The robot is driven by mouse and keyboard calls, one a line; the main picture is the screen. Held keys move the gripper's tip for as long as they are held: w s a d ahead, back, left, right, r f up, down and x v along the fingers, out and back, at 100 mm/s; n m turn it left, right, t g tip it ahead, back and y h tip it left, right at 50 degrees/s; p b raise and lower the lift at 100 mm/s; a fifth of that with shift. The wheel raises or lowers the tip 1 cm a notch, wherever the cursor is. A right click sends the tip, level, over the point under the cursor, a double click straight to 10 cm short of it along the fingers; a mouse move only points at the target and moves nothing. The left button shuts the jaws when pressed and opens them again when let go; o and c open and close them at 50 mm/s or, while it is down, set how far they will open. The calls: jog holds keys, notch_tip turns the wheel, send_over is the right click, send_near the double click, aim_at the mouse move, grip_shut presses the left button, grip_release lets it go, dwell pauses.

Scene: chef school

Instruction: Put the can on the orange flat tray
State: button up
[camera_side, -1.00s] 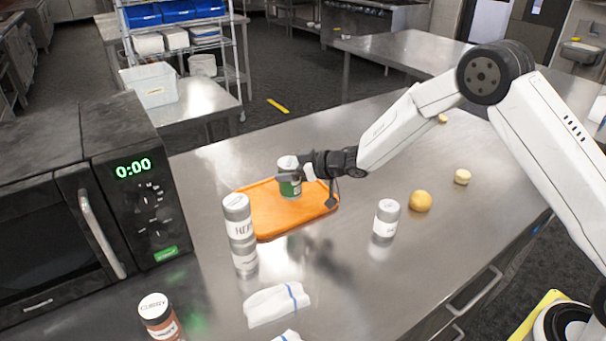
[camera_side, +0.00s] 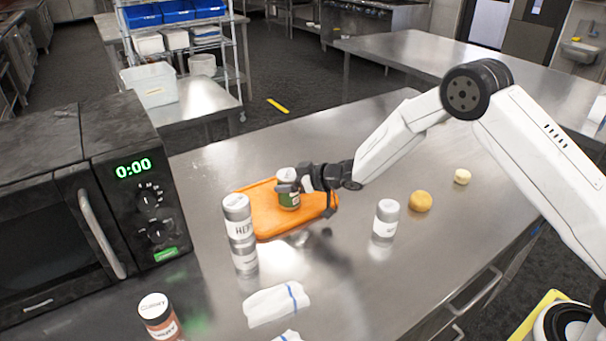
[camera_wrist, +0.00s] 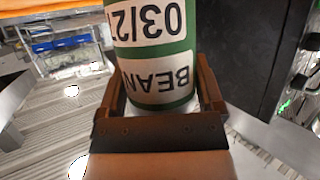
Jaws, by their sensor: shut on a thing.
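The can (camera_side: 289,199) has a green band and a pale top in the side view. In the wrist view the can (camera_wrist: 150,62) fills the upper middle, with a white label reading "BEAN" upside down. My gripper (camera_side: 288,187) is shut on the can from the right, and its fingers (camera_wrist: 162,95) flank the can in the wrist view. The orange flat tray (camera_side: 265,223) lies on the steel counter, and the can is upright over its middle. I cannot tell whether the can's base touches the tray.
A white-labelled herb jar (camera_side: 240,221) stands at the tray's front left edge. Another jar (camera_side: 385,220), a yellow fruit (camera_side: 420,201) and a pale piece (camera_side: 462,177) are to the right. A curry jar (camera_side: 158,315) and folded cloth (camera_side: 276,304) are in front. The microwave (camera_side: 60,210) is left.

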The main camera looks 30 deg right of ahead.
jog(key=shift+f, duration=0.1)
jog(key=o, duration=1.3)
jog(key=v, duration=0.7)
jog(key=shift+s+r, duration=0.2)
jog(key=shift+r, duration=0.05)
jog(key=shift+d, duration=0.15)
